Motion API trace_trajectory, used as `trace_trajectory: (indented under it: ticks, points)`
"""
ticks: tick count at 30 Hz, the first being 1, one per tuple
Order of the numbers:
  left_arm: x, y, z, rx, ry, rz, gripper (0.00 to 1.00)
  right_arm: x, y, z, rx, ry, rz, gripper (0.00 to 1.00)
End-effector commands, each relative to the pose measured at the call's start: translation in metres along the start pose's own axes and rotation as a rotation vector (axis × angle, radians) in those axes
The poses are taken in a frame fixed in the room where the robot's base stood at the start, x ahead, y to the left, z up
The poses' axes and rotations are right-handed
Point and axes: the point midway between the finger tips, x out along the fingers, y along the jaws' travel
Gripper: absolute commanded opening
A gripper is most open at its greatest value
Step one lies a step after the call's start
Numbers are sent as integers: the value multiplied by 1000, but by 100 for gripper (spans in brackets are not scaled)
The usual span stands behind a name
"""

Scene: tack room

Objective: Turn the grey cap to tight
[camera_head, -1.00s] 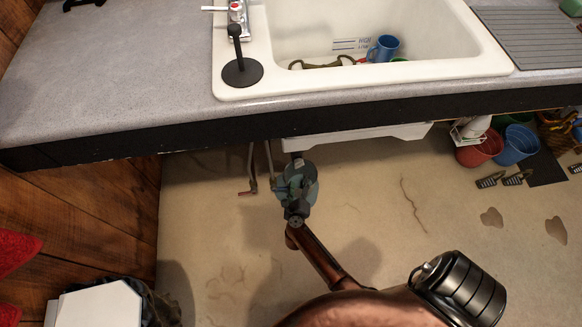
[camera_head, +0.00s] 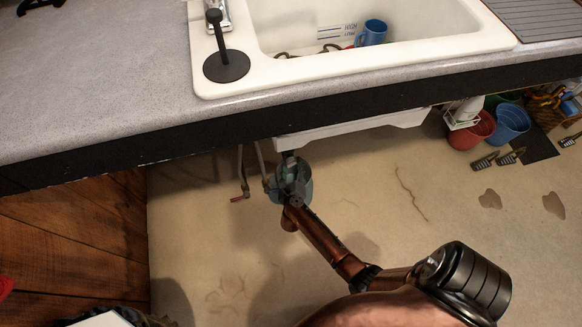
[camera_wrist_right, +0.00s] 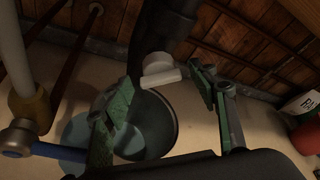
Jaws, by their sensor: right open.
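The grey cap (camera_wrist_right: 160,70) shows in the right wrist view as a pale round piece with a flat bar across it, at the lower end of a dark drain pipe (camera_wrist_right: 163,28). My right gripper (camera_wrist_right: 163,88) is open, its green-padded fingers to the left and right of the cap and nearer the camera. I see no finger touching the cap. In the head view my right gripper (camera_head: 292,182) is under the sink's front edge, and the cap cannot be made out there. My left gripper is not in view.
A bucket (camera_wrist_right: 172,122) stands below the cap. A pipe with a blue-handled valve (camera_wrist_right: 18,137) is at the left. The counter (camera_head: 95,85) and white sink (camera_head: 285,75) overhang the arm. Red (camera_head: 475,132) and blue (camera_head: 510,124) buckets stand at right; the middle floor is clear.

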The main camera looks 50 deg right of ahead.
Motion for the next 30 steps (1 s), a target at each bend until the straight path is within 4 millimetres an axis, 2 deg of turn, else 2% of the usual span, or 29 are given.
trace_trajectory:
  ticks: [4, 22, 30]
  points:
    - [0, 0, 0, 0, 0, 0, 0, 0, 0, 0, 0, 0, 0, 54]
    - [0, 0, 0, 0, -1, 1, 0, 0, 0, 0, -1, 0, 1, 12]
    - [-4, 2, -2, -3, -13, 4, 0, -1, -1, 1, 25, 0, 11, 11]
